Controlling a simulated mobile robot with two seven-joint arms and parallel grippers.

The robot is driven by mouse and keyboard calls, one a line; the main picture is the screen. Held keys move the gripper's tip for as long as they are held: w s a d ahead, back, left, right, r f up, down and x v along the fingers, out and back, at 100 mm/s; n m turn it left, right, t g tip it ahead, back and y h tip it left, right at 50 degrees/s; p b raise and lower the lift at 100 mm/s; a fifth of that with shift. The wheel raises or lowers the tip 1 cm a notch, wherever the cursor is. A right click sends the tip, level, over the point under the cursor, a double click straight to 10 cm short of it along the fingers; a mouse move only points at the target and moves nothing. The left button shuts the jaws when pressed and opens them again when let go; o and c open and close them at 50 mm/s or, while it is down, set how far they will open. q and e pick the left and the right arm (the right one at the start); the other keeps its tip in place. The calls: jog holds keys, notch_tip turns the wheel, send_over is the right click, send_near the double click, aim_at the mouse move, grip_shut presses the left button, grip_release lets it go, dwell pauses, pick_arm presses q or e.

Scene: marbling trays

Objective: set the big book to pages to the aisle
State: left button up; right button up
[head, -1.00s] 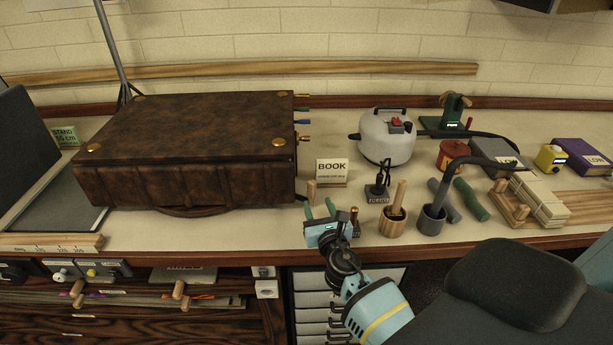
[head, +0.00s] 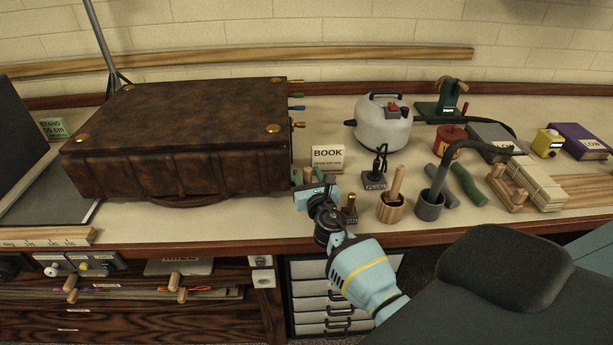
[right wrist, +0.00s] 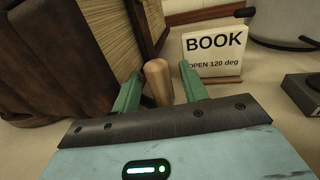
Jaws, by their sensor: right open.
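The big book (head: 180,125) lies flat on the bench at the left of the head view, in mottled brown leather with brass corner studs. Its ribbed long side with a handle loop (head: 190,201) faces the front edge. In the right wrist view cream page edges (right wrist: 105,32) show between its dark covers. My right gripper (head: 308,177) is at the book's front right corner, open, with its green fingers on either side of an upright wooden peg (right wrist: 158,84). I cannot tell whether they touch the peg. My left gripper is not in view.
A BOOK sign (head: 328,158) reading "OPEN 120 deg" stands just behind the gripper. A grey-white kettle-like pot (head: 384,130), a small black stand (head: 374,180) and a wooden cup (head: 391,208) stand to the right. A STAND sign (head: 53,128) is at the far left.

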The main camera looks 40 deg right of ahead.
jog(key=shift+w+d, duration=0.1)
jog(key=shift+w, duration=0.15)
grip_shut()
dwell(0.3)
